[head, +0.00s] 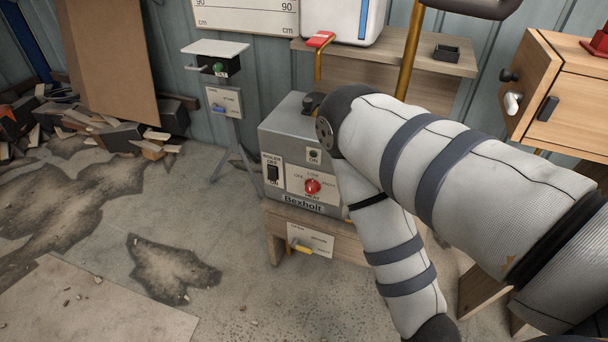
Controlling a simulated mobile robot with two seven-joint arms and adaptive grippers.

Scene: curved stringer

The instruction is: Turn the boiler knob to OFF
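I cannot tell where the knob points. To its left is a black rocker switch (272,173) labelled BOILER OFF and ON. A small dark green lamp or button (314,155) sits above the knob. My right arm bends in front of the boiler's right side and hides it. The arm runs down out of the picture, so neither gripper shows.
A small stand with a green button (219,69) is left of the boiler. A wooden shelf (448,58) and a wooden cabinet (567,90) are at right. Rubble (130,137) lies at back left. The stained floor in front of the boiler is mostly clear.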

